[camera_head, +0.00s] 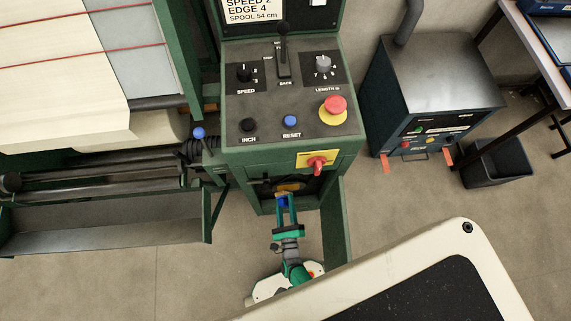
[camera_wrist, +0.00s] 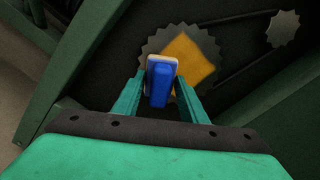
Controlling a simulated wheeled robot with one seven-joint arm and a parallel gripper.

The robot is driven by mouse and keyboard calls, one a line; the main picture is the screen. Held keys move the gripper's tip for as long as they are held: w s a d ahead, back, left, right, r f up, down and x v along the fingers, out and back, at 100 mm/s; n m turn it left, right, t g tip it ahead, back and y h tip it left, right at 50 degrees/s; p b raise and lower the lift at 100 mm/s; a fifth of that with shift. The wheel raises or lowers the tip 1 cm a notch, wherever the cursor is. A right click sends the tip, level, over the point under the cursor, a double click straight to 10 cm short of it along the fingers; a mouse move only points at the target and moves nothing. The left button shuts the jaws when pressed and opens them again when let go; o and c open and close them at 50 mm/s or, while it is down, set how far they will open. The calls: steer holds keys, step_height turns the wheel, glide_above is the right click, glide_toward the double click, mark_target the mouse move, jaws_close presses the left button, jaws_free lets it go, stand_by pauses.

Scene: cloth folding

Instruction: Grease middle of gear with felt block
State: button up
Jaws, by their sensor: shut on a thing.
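My gripper (camera_wrist: 160,92) is shut on a blue felt block (camera_wrist: 160,86), which has a pale face at its far end. The block also shows between my fingers in the head view (camera_head: 283,201). Beyond it in the wrist view is a grey toothed gear (camera_wrist: 156,42) with an orange-yellow patch (camera_wrist: 192,56) over its middle. The block overlaps the gear's lower left part and the patch's left edge in this view. I cannot tell whether the block touches the gear. In the head view the patch (camera_head: 289,187) shows inside the machine's opening.
A smaller gear (camera_wrist: 283,28) sits at the upper right of the wrist view. The green machine's frame (camera_wrist: 75,60) edges the opening. An open green door (camera_head: 336,222) hangs on the right. Control panel (camera_head: 272,125) with red stop button (camera_head: 333,106) is above.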

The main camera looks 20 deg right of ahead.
steer(key=shift+w+d, duration=0.15)
steer(key=shift+w, duration=0.3)
steer(key=shift+s+d, duration=0.35)
steer(key=shift+d, duration=0.6)
steer(key=shift+s+d, duration=0.3)
steer(key=shift+d, duration=0.6)
steer(key=shift+w+d, duration=0.15)
steer(key=shift+w+a, duration=0.3)
steer(key=shift+a, duration=0.7)
steer(key=shift+w+a, duration=0.25)
steer(key=shift+a, duration=0.75)
steer(key=shift+v, duration=3)
steer(key=shift+s, duration=0.1)
